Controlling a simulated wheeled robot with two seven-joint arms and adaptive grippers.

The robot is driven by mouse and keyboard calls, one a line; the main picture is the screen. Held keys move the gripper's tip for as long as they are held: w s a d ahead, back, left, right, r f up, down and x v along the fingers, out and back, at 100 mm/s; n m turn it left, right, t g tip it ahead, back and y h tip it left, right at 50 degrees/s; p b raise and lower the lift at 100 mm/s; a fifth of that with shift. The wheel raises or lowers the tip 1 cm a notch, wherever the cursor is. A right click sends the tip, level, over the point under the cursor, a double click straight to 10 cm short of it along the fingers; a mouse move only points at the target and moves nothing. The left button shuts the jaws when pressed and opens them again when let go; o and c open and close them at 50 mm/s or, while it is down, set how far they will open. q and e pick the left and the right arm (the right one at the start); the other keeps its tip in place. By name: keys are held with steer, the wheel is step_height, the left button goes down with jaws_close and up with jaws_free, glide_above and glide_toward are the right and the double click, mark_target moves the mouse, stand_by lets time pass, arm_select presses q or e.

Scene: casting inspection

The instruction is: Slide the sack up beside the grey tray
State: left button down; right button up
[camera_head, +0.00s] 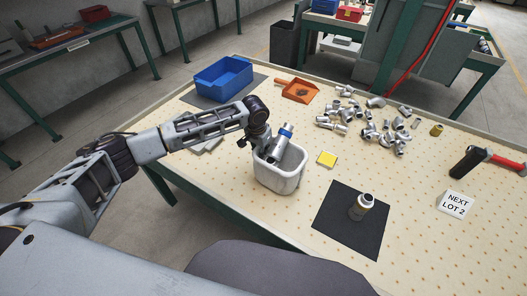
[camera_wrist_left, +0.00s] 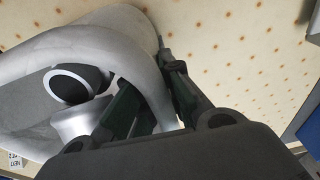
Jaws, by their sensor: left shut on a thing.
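The sack (camera_head: 281,178) is a pale grey, open-topped container with a thick rounded rim, standing upright on the perforated cream tabletop. Metal fittings are inside it, one with a blue band (camera_head: 285,134). My left gripper (camera_head: 261,147) is at its far left rim. In the left wrist view, the fingers (camera_wrist_left: 153,92) are shut on the sack's wall (camera_wrist_left: 140,62), one inside and one outside. A metal fitting (camera_wrist_left: 72,85) shows inside. A flat grey piece (camera_head: 208,146), perhaps the grey tray, lies left of the sack, partly hidden by my left arm. My right gripper is not in view.
A blue bin (camera_head: 223,80) stands behind my left arm, with an orange scoop (camera_head: 298,90) to its right. Loose metal castings (camera_head: 372,122) are spread beyond the sack.

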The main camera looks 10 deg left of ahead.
arm_select(q)
steer(key=shift+w+a+r+p, duration=0.1)
steer(key=shift+w+a+p, duration=0.15)
steer(key=shift+a, duration=0.4)
steer(key=shift+w+a+p, duration=0.2)
steer(key=shift+a+p, duration=0.05)
steer(key=shift+a, duration=0.35)
steer(key=shift+w+a, duration=0.25)
steer(key=shift+a, duration=0.45)
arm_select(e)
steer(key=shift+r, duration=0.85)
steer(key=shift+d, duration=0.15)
